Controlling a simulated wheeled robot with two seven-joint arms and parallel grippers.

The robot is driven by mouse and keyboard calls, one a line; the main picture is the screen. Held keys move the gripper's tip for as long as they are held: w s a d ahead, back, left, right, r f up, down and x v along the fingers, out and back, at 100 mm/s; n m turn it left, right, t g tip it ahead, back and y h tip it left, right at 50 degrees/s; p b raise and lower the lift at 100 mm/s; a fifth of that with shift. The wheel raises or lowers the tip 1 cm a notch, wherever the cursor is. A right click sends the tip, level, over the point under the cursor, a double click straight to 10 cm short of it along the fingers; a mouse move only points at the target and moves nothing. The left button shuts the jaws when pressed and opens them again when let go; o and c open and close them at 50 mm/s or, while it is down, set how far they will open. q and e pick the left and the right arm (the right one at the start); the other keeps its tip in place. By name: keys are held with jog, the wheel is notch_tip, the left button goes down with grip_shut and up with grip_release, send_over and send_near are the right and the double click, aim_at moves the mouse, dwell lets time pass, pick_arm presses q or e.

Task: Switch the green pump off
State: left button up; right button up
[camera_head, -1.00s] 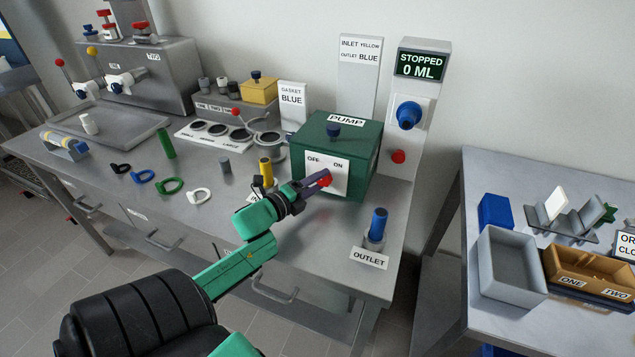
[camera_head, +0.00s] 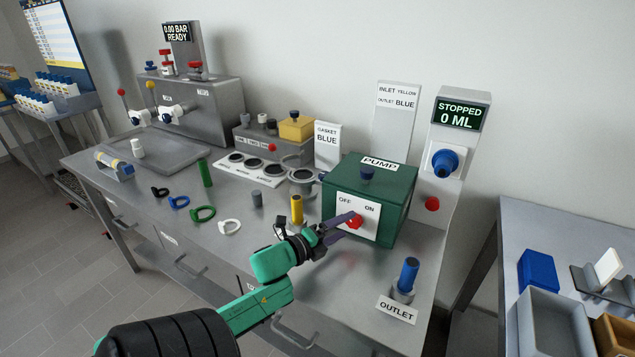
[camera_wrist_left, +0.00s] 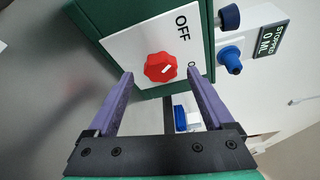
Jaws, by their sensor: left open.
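The green pump (camera_head: 408,188) is a box marked PUMP on the table. Its white front panel (camera_head: 372,208) reads OFF on the left and ON on the right. A red knob (camera_head: 354,222) sits low on the panel and also shows in the left wrist view (camera_wrist_left: 158,62). The knob's white mark appears turned toward the ON side, whose label is mostly hidden by a finger. My left gripper (camera_head: 343,227) is open, its two purple fingers (camera_wrist_left: 160,75) on either side of the knob in the picture; contact cannot be told. My right gripper is not in view.
A blue-capped outlet (camera_head: 408,272) stands right of the pump, near the front edge. A yellow cylinder (camera_head: 297,209) stands left of it. A tall panel with a display reading STOPPED 0 ML (camera_head: 461,113) stands behind right. Coloured rings lie to the left.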

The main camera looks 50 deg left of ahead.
pick_arm(q)
jog(key=s, duration=0.4)
jog(key=s+r, duration=0.1)
jog(key=s, duration=0.7)
jog(key=shift+s+a+r+b, duration=0.15)
jog(key=shift+a+r+b, duration=0.05)
jog(key=shift+a+b, duration=0.1)
